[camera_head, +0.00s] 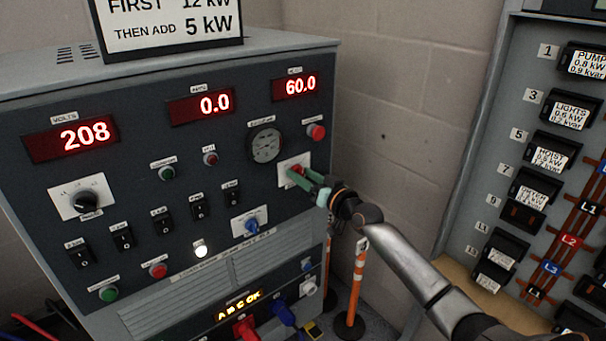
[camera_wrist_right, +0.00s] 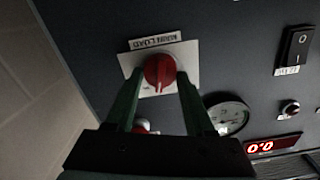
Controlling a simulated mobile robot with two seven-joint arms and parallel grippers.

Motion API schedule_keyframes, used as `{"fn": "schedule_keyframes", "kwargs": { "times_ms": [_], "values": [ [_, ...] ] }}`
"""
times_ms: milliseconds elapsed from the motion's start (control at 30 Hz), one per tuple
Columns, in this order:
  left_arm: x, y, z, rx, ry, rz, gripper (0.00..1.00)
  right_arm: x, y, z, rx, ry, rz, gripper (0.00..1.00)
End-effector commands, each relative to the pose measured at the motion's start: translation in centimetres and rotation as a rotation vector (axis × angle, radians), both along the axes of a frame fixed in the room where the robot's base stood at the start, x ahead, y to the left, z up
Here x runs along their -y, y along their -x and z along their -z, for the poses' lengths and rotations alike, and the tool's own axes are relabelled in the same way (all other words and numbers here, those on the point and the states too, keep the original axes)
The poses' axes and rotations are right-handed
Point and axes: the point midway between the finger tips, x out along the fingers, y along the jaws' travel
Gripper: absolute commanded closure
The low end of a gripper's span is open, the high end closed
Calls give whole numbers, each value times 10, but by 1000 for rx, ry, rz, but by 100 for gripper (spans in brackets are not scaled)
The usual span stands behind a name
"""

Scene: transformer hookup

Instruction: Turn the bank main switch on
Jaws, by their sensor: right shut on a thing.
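A red rotary knob (camera_head: 295,170) sits on a white plate at the right side of the dark control panel (camera_head: 130,185). In the right wrist view the same red knob (camera_wrist_right: 160,66) has a label reading MAIN LOAD, seen upside down, and a pale mark pointing toward the bottom of the picture. My right gripper (camera_head: 306,178) reaches it from the right, its green fingers one on each side of the knob and shut on it. The fingers partly hide the knob in the head view. My left gripper is not in view.
A gauge (camera_head: 266,146) and a red button (camera_head: 316,132) are near the knob. A blue knob (camera_head: 251,226) is below. A breaker panel (camera_head: 515,120) stands at the right; an orange-and-white post (camera_head: 357,290) stands below my right arm.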

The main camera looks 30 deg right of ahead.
Motion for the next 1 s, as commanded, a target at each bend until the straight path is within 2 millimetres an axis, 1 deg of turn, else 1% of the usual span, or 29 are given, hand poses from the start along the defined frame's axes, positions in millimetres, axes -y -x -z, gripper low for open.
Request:
{"fn": "schedule_keyframes", "kwargs": {
  "times_ms": [200,500,733,1000],
  "values": [
    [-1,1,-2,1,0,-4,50,1,0,1,-17,-199,0,100],
    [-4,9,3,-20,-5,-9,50,2,0,1,-33,-406,1,100],
    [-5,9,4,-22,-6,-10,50,2,0,2,-41,-492,0,100],
    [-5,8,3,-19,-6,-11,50,2,0,2,-43,-525,0,100]
  ]
}}
